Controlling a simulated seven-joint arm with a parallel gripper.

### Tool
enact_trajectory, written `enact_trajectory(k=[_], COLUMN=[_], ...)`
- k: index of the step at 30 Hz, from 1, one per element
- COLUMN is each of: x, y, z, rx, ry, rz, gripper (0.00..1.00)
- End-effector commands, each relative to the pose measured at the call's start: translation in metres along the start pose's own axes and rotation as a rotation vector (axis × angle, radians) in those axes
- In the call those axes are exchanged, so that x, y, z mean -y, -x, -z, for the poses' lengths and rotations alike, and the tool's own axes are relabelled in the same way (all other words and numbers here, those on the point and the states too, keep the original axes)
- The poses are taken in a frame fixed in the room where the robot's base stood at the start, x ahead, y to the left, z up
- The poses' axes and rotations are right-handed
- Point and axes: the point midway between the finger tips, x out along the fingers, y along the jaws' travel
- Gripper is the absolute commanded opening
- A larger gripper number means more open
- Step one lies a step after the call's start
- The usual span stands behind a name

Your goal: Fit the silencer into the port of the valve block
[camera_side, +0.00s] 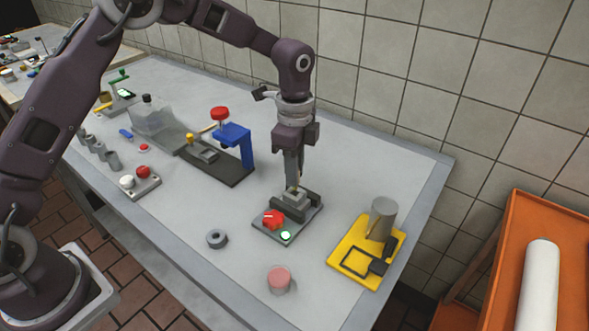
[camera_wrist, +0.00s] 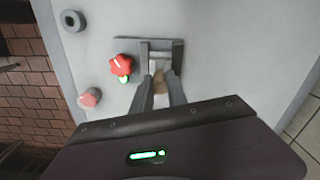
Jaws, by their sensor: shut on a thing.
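The valve block (camera_side: 294,202) is a grey block on a dark base plate with a red knob (camera_side: 273,219) and a lit green button (camera_side: 285,236). It also shows in the wrist view (camera_wrist: 163,43), ahead of my fingers. My gripper (camera_side: 293,184) points down right above the block, shut on the silencer.
A yellow fixture with a grey cylinder (camera_side: 382,217) stands to the right. A dark ring (camera_side: 217,239) and a pink-topped cylinder (camera_side: 280,279) lie in front. A blue bracket (camera_side: 236,138) on a dark plate stands behind left. The table between them is clear.

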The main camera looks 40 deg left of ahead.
Motion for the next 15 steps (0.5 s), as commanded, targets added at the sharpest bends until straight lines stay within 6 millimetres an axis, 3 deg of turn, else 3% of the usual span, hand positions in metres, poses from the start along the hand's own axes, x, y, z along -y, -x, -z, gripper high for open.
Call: enact_trajectory(k=[15], x=[0.0001], y=[-0.0084], z=[0.0000], rx=[0.000], ry=[0.000], rz=[0.000], gripper=[0.00])
